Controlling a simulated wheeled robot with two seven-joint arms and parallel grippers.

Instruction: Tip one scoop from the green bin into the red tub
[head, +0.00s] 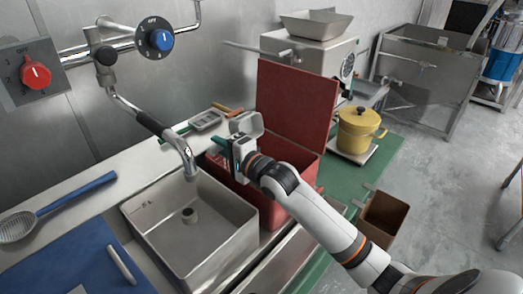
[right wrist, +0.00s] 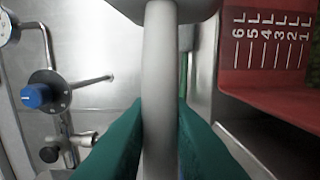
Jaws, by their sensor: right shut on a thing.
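My right gripper (head: 224,148) is shut on the handle of a pale grey scoop (head: 246,123). The handle (right wrist: 158,75) runs between its green fingers (right wrist: 158,140) in the right wrist view. The scoop's head is held beside and partly over the red tub (head: 272,212), which has a tall red panel (head: 298,108) standing up at its back. In the right wrist view a red wall (right wrist: 265,50) carries white litre marks. The arm hides part of the tub, and the scoop's contents cannot be made out. I cannot pick out the green bin. My left gripper is not in view.
A steel sink (head: 195,222) with a tap (head: 165,133) lies left of the tub. A yellow pot (head: 358,130) stands behind to the right, and a brown bin (head: 383,218) stands right of my arm. A slotted spoon (head: 55,206) lies on the left counter.

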